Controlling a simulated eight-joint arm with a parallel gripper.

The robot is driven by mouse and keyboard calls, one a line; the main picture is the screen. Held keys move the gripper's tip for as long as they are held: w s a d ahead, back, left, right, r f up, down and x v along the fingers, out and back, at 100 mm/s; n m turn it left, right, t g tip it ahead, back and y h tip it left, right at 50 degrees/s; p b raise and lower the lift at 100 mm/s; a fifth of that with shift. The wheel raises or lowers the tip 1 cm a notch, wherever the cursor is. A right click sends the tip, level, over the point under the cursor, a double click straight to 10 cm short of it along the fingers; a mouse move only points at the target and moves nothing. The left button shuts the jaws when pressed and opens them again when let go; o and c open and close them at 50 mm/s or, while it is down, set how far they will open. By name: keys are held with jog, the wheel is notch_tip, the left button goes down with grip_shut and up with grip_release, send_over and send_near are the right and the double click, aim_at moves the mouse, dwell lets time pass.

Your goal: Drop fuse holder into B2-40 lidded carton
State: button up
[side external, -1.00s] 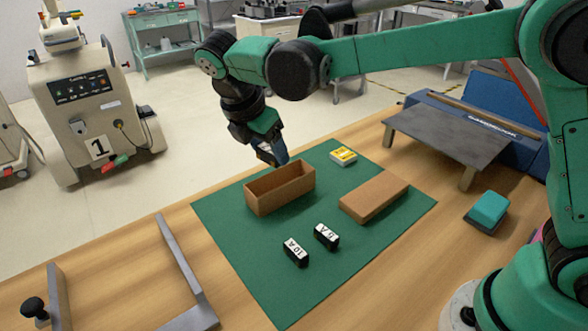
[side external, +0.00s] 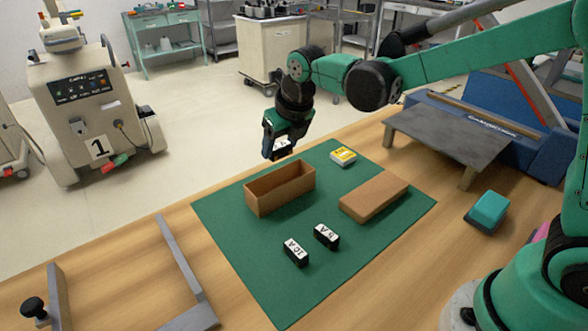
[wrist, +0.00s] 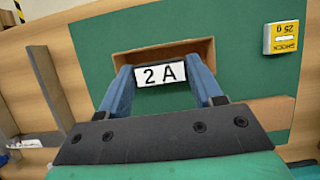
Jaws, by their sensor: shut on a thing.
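My gripper (side external: 280,150) is shut on a fuse holder with a white label (side external: 282,148), held in the air beyond the open carton. In the wrist view, the label reads "2 A" (wrist: 160,74) and sits between the two blue fingers of my gripper (wrist: 162,80). The brown open carton (side external: 283,196) stands on the green mat; its brown rim (wrist: 165,50) shows behind the fuse holder in the wrist view. A flat brown piece, seemingly the lid (side external: 374,198), lies on the mat to its right. I cannot read any B2-40 marking.
Two black fuse holders with white labels (side external: 296,252) (side external: 326,236) stand on the green mat (side external: 250,275) in front of the carton. A yellow block (side external: 343,156) is at the mat's back. A grey platform (side external: 450,135) and a teal block (side external: 488,208) are to the right; metal rails (side external: 182,260) are left.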

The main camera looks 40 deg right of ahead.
aim_at(282, 174)
jog(key=shift+f, duration=3.7)
jog(key=o, duration=1.3)
jog(key=shift+o, duration=0.2)
jog(key=shift+r, duration=0.1)
jog(key=v, duration=0.5)
jog(key=shift+s+r, duration=0.1)
jog(key=shift+r, duration=0.1)
